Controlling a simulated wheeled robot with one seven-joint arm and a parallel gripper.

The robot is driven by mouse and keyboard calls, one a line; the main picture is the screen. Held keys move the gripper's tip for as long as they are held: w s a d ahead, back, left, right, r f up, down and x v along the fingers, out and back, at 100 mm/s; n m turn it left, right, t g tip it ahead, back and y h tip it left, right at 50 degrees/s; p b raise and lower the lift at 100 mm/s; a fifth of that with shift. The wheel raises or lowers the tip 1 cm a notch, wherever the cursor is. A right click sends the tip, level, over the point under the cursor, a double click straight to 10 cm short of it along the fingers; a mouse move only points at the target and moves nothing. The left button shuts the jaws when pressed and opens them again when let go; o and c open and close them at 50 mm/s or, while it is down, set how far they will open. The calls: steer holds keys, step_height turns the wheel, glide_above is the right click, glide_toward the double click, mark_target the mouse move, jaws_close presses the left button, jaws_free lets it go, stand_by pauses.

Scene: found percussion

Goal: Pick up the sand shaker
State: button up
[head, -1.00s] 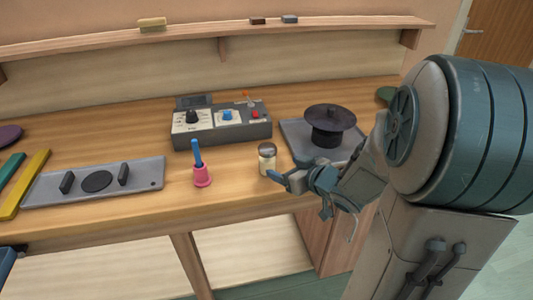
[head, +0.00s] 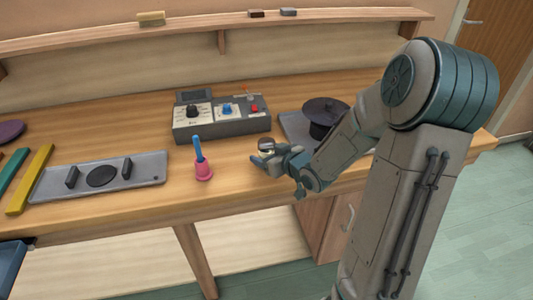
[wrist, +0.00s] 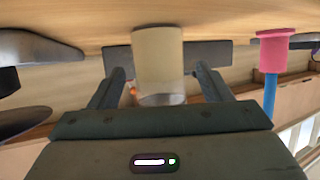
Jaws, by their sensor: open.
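The sand shaker (head: 266,143) is a small cream jar with a grey cap, upright near the front edge of the workbench. In the head view my gripper hides most of its body. In the wrist view, which appears upside down, the shaker (wrist: 158,52) stands between my two fingers. My gripper (head: 267,157) is open and low around the shaker. In the wrist view the gripper (wrist: 158,80) shows a gap on both sides of the jar, so the fingers do not appear to touch it.
A pink bell with a blue handle (head: 203,171) stands just left of the shaker. A grey control box (head: 222,124) is behind. A dark cymbal (head: 325,109) on a grey tray is at the right, close to my arm. A grey panel (head: 60,188) lies at left.

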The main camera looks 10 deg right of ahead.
steer(key=shift+x, duration=1.45)
steer(key=shift+r, duration=0.1)
steer(key=c, duration=1.2)
